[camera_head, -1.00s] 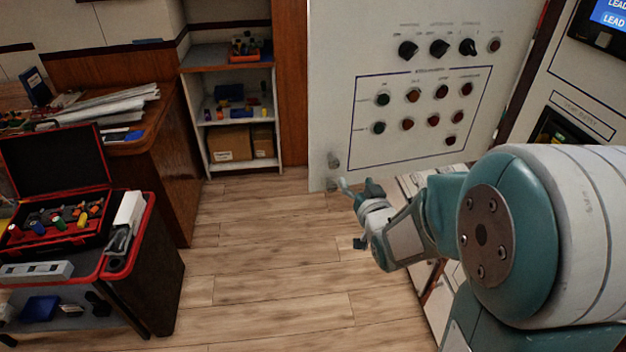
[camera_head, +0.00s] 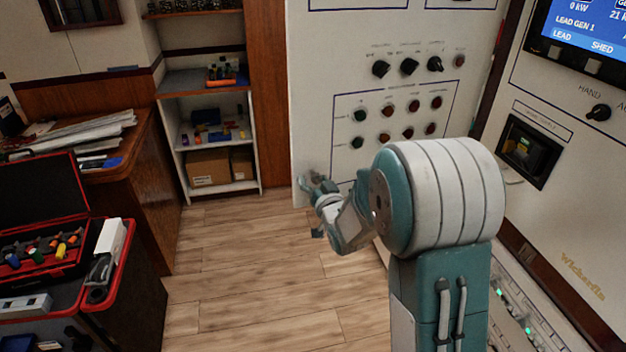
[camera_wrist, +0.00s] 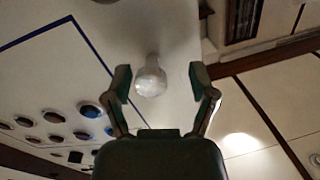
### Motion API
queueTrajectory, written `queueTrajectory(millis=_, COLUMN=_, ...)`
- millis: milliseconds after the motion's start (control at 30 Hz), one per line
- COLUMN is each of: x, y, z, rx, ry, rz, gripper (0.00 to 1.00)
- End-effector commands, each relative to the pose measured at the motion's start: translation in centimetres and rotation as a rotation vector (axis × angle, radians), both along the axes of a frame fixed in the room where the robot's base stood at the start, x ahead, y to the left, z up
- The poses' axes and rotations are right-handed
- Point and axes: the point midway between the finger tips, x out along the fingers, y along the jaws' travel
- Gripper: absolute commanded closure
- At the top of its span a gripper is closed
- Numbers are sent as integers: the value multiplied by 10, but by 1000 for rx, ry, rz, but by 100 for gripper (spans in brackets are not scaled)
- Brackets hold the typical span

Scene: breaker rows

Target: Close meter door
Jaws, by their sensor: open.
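The meter door (camera_head: 345,60) is a white panel with dark knobs and several coloured round lights. It stands swung out from the cabinet, in the middle of the head view. In the wrist view, its underside-tilted face (camera_wrist: 90,35) fills the left and centre. A pale round door knob (camera_wrist: 150,78) sticks out of it near the edge. My gripper (camera_head: 308,181) is at the door's lower left corner in the head view. In the wrist view, my gripper (camera_wrist: 160,76) is open, with the knob showing between its fingertips, nearer the left finger. No grip shows; the exact depth is unclear.
The cabinet front (camera_head: 560,205) with a screen (camera_head: 585,30) stands at the right. A shelf (camera_head: 215,135) with boxes is behind, left of the door. A red-edged tool case (camera_head: 45,235) and a desk (camera_head: 140,170) are at the left. The wooden floor (camera_head: 250,270) between is clear.

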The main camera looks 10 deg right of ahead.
Motion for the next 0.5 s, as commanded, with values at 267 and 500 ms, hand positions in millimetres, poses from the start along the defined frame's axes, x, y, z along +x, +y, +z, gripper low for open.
queueTrajectory(millis=267, x=4, y=0, z=0, rx=0, ry=0, rz=-1, gripper=27)
queueTrajectory(millis=500, x=4, y=1, z=0, rx=-1, ry=0, rz=-1, gripper=100)
